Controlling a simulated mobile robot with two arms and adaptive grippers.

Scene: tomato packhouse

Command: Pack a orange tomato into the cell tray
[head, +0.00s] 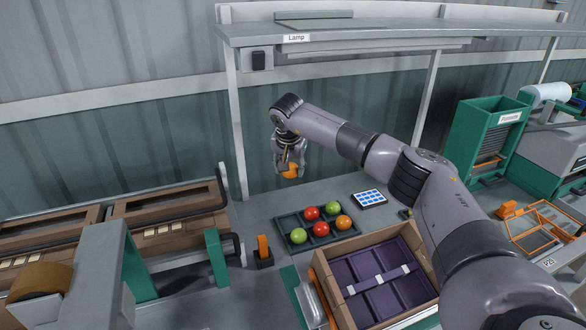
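My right arm reaches in from the lower right. Its gripper (290,168) points down above the back of the bench and is shut on an orange tomato (289,171). A dark tray with cells (284,224) lies on the bench, in front of and to the right of the gripper. It holds several tomatoes: a green one (298,235), two red ones (311,213) (321,229), a yellow-green one (332,208) and an orange one (343,222). The cell at its back left looks empty. My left gripper is out of view.
A cardboard box (332,287) with a purple divided insert (380,300) stands in front of the tray. A small blue-and-white panel (369,198) lies right of the tray. An orange-topped holder (263,249) stands left. A lamp shelf (350,30) hangs above.

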